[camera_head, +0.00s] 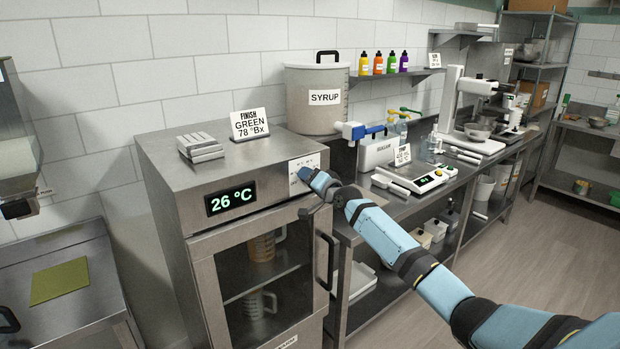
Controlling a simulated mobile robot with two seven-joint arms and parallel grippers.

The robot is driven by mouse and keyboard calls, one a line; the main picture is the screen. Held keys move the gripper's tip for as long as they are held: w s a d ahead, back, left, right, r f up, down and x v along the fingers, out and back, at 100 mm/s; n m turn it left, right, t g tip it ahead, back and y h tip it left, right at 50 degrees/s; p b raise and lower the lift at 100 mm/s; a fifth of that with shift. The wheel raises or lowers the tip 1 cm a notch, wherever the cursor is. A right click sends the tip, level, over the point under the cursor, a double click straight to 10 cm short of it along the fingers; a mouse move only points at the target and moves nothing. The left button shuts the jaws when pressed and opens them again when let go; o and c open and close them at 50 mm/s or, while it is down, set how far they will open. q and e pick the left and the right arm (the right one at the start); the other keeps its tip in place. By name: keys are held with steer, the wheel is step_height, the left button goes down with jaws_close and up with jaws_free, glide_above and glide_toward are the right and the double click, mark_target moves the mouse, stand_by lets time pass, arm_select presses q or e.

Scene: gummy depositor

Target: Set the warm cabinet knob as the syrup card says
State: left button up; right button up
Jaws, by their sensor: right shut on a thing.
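The warm cabinet (165,205) is a steel box with a green display (230,198) reading 26 °C and a glass door. A card (249,124) on its top reads "FINISH GREEN 78 °Bx". A white plate (303,163) with print too small to read is on the cabinet front, at the right of the display. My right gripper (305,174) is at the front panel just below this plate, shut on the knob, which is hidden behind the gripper. My left gripper is not in view.
A SYRUP pot (316,96) stands behind the cabinet, and stacked metal bars (200,147) lie on its top. Measuring jugs (262,246) are behind the glass door. A door handle (327,262) sticks out below my right gripper. A scale (414,179) is on the bench at right.

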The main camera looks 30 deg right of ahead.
steer(key=m, duration=0.3)
steer(key=shift+r+p, duration=0.15)
steer(key=shift+p, duration=0.25)
steer(key=m+p, duration=0.1)
steer(key=m, duration=0.1)
steer(key=shift+m, duration=0.4)
steer(key=m+p, duration=0.1)
steer(key=m, duration=0.2)
steer(key=shift+r+p, duration=0.15)
steer(key=shift+p, duration=0.15)
steer(key=shift+m+p, duration=0.5)
steer(key=shift+m, duration=1.2)
steer(key=shift+p, duration=0.3)
steer(key=o, duration=0.9)
